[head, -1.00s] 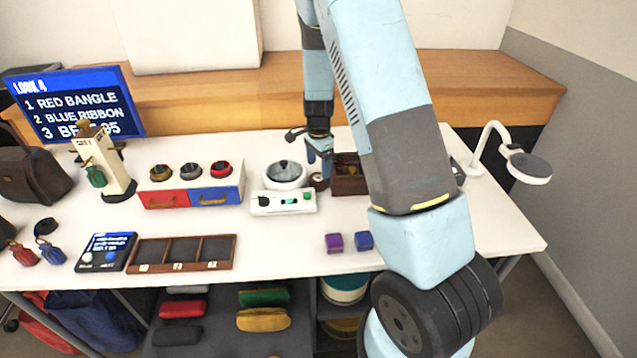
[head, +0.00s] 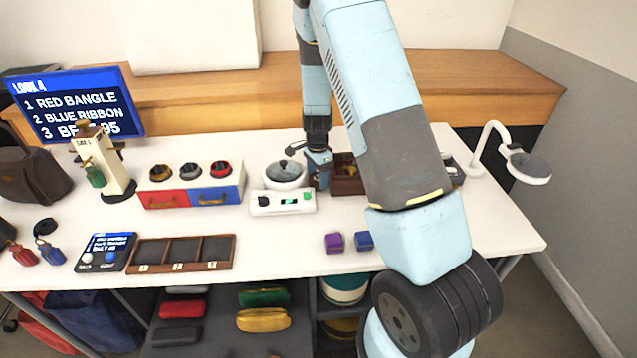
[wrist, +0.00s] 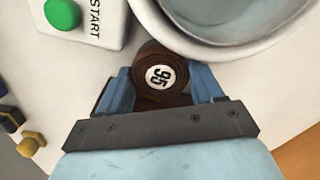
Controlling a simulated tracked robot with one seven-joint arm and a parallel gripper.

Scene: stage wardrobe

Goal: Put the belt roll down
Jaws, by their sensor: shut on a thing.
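The belt roll (wrist: 146,56) is a brown coil with a white round label reading 95. In the wrist view it sits between the two blue fingers of my gripper (wrist: 160,90), which are shut on it. In the head view my gripper (head: 318,170) is low over the white table, between the white bowl-shaped device and the brown box. The roll is hidden behind the fingers there. I cannot tell whether the roll touches the table.
The white bowl device (head: 285,184) and its START control box (head: 283,203) are close on the left. The brown box (head: 348,184) is close on the right. A tray with three slots (head: 180,267) lies front left. Purple (head: 334,242) and blue (head: 364,240) cubes stand in front.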

